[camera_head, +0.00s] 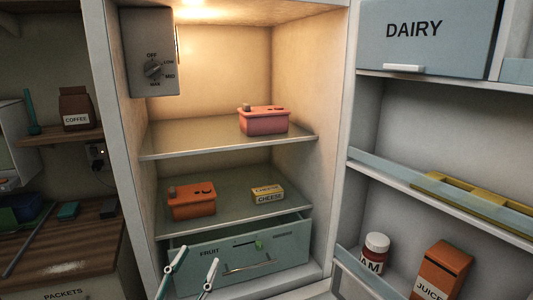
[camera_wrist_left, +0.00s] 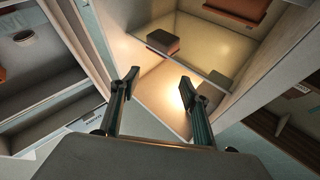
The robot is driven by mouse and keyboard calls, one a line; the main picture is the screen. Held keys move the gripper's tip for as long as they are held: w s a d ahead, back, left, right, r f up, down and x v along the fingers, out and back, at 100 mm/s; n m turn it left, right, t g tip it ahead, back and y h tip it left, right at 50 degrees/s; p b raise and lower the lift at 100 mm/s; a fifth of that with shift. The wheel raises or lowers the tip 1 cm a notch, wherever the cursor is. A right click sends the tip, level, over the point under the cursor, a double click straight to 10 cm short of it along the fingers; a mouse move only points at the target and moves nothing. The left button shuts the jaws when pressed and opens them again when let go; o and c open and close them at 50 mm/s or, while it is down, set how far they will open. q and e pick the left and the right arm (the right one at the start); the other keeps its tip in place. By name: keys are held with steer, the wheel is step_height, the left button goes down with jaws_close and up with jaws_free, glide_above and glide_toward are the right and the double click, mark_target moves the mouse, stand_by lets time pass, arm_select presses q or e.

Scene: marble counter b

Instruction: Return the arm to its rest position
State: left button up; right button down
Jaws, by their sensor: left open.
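My left gripper (camera_head: 196,263) shows at the bottom of the head view, in front of the fridge's fruit drawer (camera_head: 210,270). Its two light fingertips are apart with nothing between them. In the left wrist view the open fingers (camera_wrist_left: 158,88) are also empty, with the lit fridge interior beyond them. The rest of the left arm is out of the head view. My right gripper is in neither view.
The fridge stands open, its door on the right holding a jam jar (camera_head: 375,248) and juice carton (camera_head: 441,268). Orange containers (camera_head: 264,122) (camera_head: 191,201) and a cheese box (camera_head: 268,194) sit on the shelves. A wooden counter (camera_head: 70,245) lies left.

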arm_select(q)
steer(key=s+d+f+g+y, duration=0.1)
steer(key=s+f+g, duration=0.2)
steer(key=f, duration=0.6)
steer(key=s+f+g+y, duration=0.1)
steer(key=s+f+g, duration=0.15)
steer(key=f, duration=0.65)
steer(key=s+a+f+n+g+y, duration=0.1)
steer(key=s+a+f+g, duration=0.1)
steer(key=s+f, duration=0.4)
steer(key=s+a+f+g+y, duration=0.2)
steer(key=s+f, duration=0.4)
steer(key=f, duration=0.5)
steer(key=shift+s+a+f+n+g, duration=0.2)
steer(key=shift+s+a+n+g, duration=0.15)
steer(key=shift+g, duration=0.3)
steer(key=shift+d, duration=0.1)
steer(key=c, duration=0.5)
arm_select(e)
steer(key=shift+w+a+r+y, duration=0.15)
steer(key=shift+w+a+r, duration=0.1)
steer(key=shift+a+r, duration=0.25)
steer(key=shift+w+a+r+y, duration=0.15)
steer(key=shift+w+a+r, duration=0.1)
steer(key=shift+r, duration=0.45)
